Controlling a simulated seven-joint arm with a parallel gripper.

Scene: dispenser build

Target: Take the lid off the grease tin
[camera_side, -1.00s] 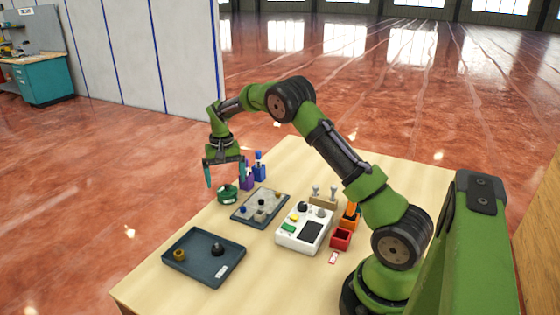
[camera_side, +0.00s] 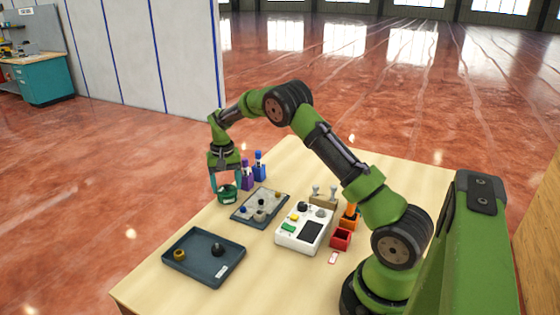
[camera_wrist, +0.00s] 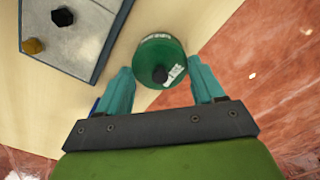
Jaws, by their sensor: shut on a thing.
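The green grease tin (camera_side: 228,197) stands upright on the table near its far left edge. My gripper (camera_side: 226,187) points down at the tin, with one teal finger on each side. In the wrist view my gripper (camera_wrist: 162,78) has its fingers on either side of the lid's near part, shut on the lid. The lid appears seated on the tin; the seam between them is too small to make out.
Purple (camera_side: 246,180) and blue (camera_side: 259,171) holders stand just behind the tin. A grey parts tray (camera_side: 243,217) lies to its right, with a white control box (camera_side: 291,243) beyond. A dark tray (camera_side: 204,272) holds a brass ring and a black knob.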

